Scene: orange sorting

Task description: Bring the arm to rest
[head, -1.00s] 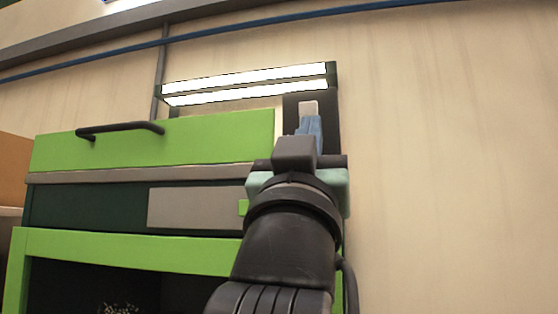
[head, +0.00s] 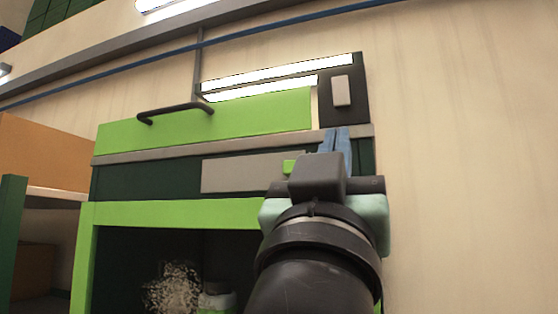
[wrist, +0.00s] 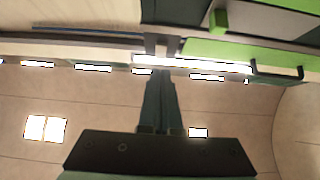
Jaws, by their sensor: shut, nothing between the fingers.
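My gripper (head: 336,140) is in the right half of the head view, raised in front of the right side of a green and dark machine (head: 215,128). Its blue fingers are together, pointing up and away, with nothing between them. The fingers also show in the wrist view (wrist: 160,100), close together and empty. My arm rises from the bottom edge of the head view and hides the machine's lower right part.
The machine has a dark handle (head: 175,112), a lit lamp bar (head: 280,72) and a dark panel with a pale switch (head: 342,90). A green-capped jar (head: 216,298) stands in its dark opening. An orange-brown box (head: 45,150) is at left. Bare wall (head: 460,160) fills the right.

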